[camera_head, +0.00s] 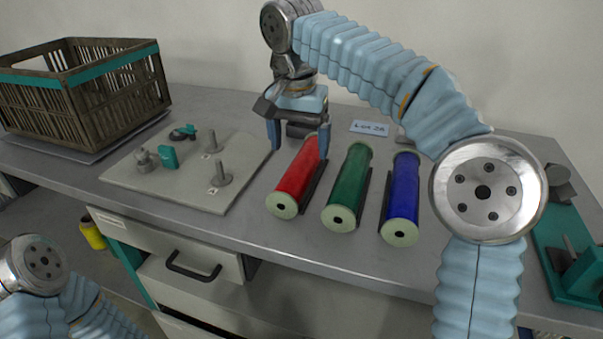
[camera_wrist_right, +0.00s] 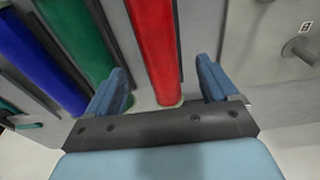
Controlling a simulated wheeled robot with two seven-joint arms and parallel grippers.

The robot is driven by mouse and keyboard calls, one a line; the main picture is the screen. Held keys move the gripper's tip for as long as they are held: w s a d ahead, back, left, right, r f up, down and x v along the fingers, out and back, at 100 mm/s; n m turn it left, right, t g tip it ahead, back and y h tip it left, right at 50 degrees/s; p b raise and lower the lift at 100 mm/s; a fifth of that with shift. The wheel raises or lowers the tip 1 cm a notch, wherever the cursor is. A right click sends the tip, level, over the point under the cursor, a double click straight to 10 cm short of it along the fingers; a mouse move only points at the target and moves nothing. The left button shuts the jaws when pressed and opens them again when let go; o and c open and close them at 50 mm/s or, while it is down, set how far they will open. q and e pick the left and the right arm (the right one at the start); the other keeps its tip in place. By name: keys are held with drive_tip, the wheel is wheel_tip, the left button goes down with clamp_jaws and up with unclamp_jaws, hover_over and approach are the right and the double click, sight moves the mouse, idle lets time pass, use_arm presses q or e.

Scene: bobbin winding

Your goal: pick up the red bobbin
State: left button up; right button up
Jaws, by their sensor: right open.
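The red bobbin (camera_head: 300,176) lies on the bench, its pale green end facing the front, leftmost of three bobbins. My right gripper (camera_head: 298,143) is open above its far end, the fingers to either side of it. In the right wrist view the red bobbin (camera_wrist_right: 155,50) runs between the two open fingers (camera_wrist_right: 165,88), and I cannot tell whether they touch it. The green bobbin (camera_head: 349,188) and the blue bobbin (camera_head: 402,198) lie to its right. My left gripper is out of view; only part of that arm shows at the lower left.
A pale plate (camera_head: 215,195) with upright pegs sits left of the bobbins. A brown crate (camera_head: 90,92) stands at the back left. A label (camera_head: 370,128) is behind the bobbins. A green fixture (camera_head: 570,265) is at the right. Dark rails lie beside the bobbins.

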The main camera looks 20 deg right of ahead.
sight(301, 160)
drive_tip(key=f, duration=0.3)
drive_tip(key=f+b, duration=0.1)
drive_tip(key=f, duration=0.1)
drive_tip(key=shift+w+d+f, duration=0.3)
drive_tip(key=shift+w, duration=0.05)
drive_tip(key=c, duration=1.3)
drive_tip(key=shift+r, duration=0.1)
